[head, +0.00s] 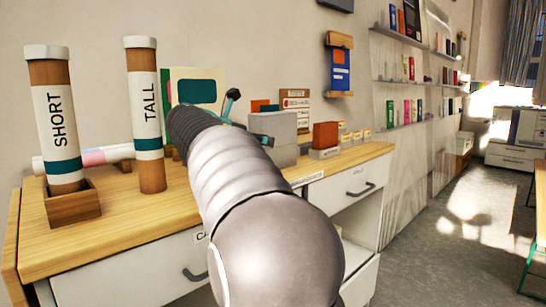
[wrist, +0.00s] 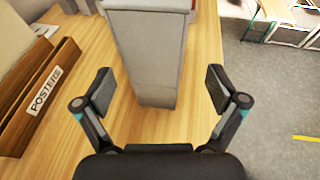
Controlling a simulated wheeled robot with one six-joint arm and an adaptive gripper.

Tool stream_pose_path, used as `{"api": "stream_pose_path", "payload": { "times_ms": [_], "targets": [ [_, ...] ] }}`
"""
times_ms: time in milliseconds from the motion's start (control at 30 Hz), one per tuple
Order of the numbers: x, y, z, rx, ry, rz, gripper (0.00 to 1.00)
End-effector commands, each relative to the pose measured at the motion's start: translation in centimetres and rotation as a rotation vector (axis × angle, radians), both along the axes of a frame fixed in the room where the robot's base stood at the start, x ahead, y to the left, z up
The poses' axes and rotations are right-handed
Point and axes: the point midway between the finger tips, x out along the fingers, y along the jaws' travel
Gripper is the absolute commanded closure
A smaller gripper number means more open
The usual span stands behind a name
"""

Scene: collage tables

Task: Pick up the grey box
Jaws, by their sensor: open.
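The grey box (head: 283,128) stands upright on the wooden counter in the head view, partly hidden behind my arm and gripper. In the wrist view the grey box (wrist: 145,55) is a tall, plain block whose lower end reaches between my fingers. My gripper (wrist: 160,89) is open, with one finger on each side of the box and visible gaps on both sides. In the head view my gripper (head: 249,119) is at the box's left side, small and partly hidden by my arm.
A red box (head: 326,135) stands right of the grey box. A wooden holder marked POSTERS (wrist: 40,95) lies left of my gripper. SHORT (head: 58,120) and TALL (head: 147,115) tubes stand at the counter's left. The counter edge and floor are right in the wrist view.

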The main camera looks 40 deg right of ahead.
Motion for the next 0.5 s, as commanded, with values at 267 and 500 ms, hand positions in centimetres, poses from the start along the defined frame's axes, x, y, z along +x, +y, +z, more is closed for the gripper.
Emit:
{"api": "stream_pose_path", "payload": {
  "times_ms": [267,500],
  "targets": [
    [0.3,-1.7,-0.5,0.000,-0.001,-0.003,0.05],
    [0.7,-4.4,-1.1,0.000,-0.002,-0.008,0.05]
  ]
}}
